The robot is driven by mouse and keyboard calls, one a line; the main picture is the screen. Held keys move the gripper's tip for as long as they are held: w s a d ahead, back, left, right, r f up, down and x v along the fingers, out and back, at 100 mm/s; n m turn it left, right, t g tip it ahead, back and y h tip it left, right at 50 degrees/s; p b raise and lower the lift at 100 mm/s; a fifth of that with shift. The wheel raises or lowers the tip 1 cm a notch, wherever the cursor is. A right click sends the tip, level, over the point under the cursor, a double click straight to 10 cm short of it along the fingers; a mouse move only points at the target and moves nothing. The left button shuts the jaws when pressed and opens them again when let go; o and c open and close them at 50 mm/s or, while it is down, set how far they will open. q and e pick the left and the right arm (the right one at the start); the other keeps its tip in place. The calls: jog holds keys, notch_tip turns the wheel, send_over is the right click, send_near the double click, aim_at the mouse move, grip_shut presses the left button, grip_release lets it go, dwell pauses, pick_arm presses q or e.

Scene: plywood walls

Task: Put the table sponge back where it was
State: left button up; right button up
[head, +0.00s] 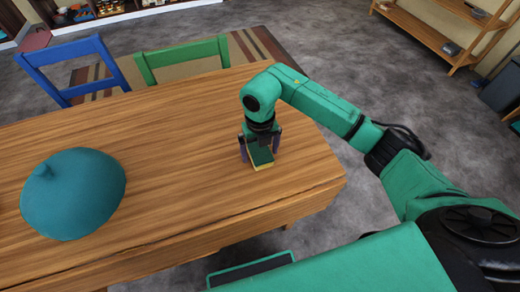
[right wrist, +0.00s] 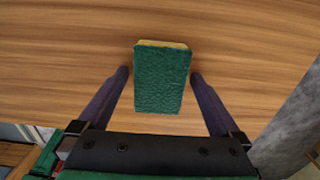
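The table sponge (head: 261,158), with a green top and a yellow layer beneath, is over the right part of the wooden table (head: 190,185). In the right wrist view the sponge (right wrist: 162,80) lies between the two purple fingers of my right gripper (right wrist: 160,78). Narrow gaps show on both sides of it, so the fingers look open around it and not closed on it. In the head view my right gripper (head: 260,150) points down over the sponge and partly covers it. Whether the sponge rests flat on the table is hard to tell. My left gripper is not in view.
A teal domed object (head: 75,195) stands on the table's left part. A blue chair (head: 70,70) and a green chair (head: 182,58) are at the table's far side. A wooden shelf (head: 430,35) stands at the back right. The table's middle is clear.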

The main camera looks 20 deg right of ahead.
aim_at(260, 151)
notch_tip(260, 151, up, 12)
jog(key=shift+r+b, duration=0.15)
jog(key=shift+b, duration=0.2)
dwell(0.5)
